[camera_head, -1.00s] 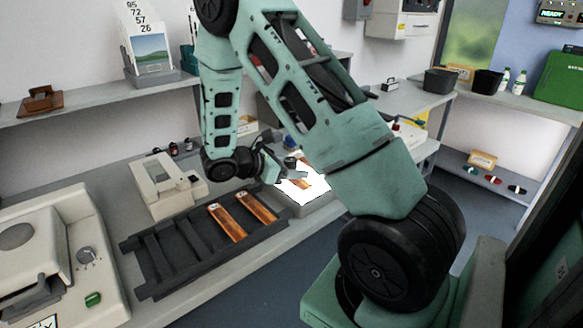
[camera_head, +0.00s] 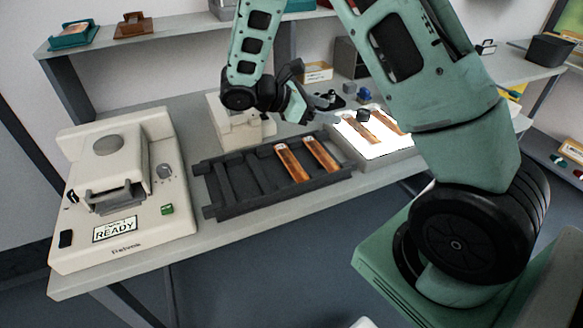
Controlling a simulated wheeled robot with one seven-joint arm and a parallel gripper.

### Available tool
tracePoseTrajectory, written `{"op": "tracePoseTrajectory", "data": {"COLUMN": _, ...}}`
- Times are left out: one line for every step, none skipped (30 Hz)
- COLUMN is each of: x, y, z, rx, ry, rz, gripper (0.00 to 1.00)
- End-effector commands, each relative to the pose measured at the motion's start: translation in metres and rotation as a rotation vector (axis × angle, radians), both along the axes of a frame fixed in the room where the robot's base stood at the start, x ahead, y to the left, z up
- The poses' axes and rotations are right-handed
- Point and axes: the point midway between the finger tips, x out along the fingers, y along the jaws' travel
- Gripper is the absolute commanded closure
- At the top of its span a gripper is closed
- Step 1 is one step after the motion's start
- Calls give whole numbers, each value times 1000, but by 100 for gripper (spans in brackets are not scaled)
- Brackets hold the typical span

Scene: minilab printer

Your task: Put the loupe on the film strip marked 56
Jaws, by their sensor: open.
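A small dark round thing (camera_head: 362,115), which looks like the loupe, stands at the far part of the lit white light box (camera_head: 398,151). It overlaps the far end of the left orange film strip (camera_head: 357,129) in the picture. No number on the strips is readable, so I cannot tell which is 56. My gripper (camera_head: 325,104) is open and empty, left of the dark thing and apart from it.
A black rack (camera_head: 236,187) with two orange strips (camera_head: 292,161) (camera_head: 322,154) stands left of the light box. A cream machine (camera_head: 120,190) showing READY is at the left. A smaller cream device (camera_head: 228,127) stands behind the rack. Small dark and blue items (camera_head: 364,95) stand behind the light box.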

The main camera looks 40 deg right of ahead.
Motion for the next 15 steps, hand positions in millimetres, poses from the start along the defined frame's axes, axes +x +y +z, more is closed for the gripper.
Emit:
{"op": "tracePoseTrajectory", "data": {"x": -4, "y": 11, "z": 2, "rx": 32, "ry": -23, "rz": -3, "gripper": 40}}
{"op": "tracePoseTrajectory", "data": {"x": -8, "y": 20, "z": 2, "rx": 61, "ry": -44, "rz": -7, "gripper": 40}}
{"op": "tracePoseTrajectory", "data": {"x": -15, "y": 36, "z": 3, "rx": 110, "ry": -79, "rz": -17, "gripper": 40}}
{"op": "tracePoseTrajectory", "data": {"x": -22, "y": 51, "z": 3, "rx": 155, "ry": -110, "rz": -27, "gripper": 40}}
{"op": "tracePoseTrajectory", "data": {"x": -31, "y": 67, "z": 4, "rx": 207, "ry": -146, "rz": -40, "gripper": 40}}
{"op": "tracePoseTrajectory", "data": {"x": -44, "y": 92, "z": 5, "rx": 283, "ry": -196, "rz": -62, "gripper": 40}}
{"op": "tracePoseTrajectory", "data": {"x": -55, "y": 112, "z": 6, "rx": 344, "ry": -237, "rz": -78, "gripper": 40}}
{"op": "tracePoseTrajectory", "data": {"x": -67, "y": 132, "z": 7, "rx": 405, "ry": -277, "rz": -100, "gripper": 40}}
{"op": "tracePoseTrajectory", "data": {"x": -83, "y": 159, "z": 9, "rx": 486, "ry": -331, "rz": -129, "gripper": 40}}
{"op": "tracePoseTrajectory", "data": {"x": -96, "y": 177, "z": 11, "rx": 544, "ry": -368, "rz": -153, "gripper": 40}}
{"op": "tracePoseTrajectory", "data": {"x": -108, "y": 195, "z": 13, "rx": 599, "ry": -405, "rz": -178, "gripper": 40}}
{"op": "tracePoseTrajectory", "data": {"x": -125, "y": 216, "z": 15, "rx": 668, "ry": -450, "rz": -214, "gripper": 40}}
{"op": "tracePoseTrajectory", "data": {"x": -136, "y": 231, "z": 17, "rx": 716, "ry": -482, "rz": -241, "gripper": 40}}
{"op": "tracePoseTrajectory", "data": {"x": -147, "y": 243, "z": 19, "rx": 759, "ry": -510, "rz": -265, "gripper": 40}}
{"op": "tracePoseTrajectory", "data": {"x": -160, "y": 258, "z": 22, "rx": 812, "ry": -548, "rz": -300, "gripper": 40}}
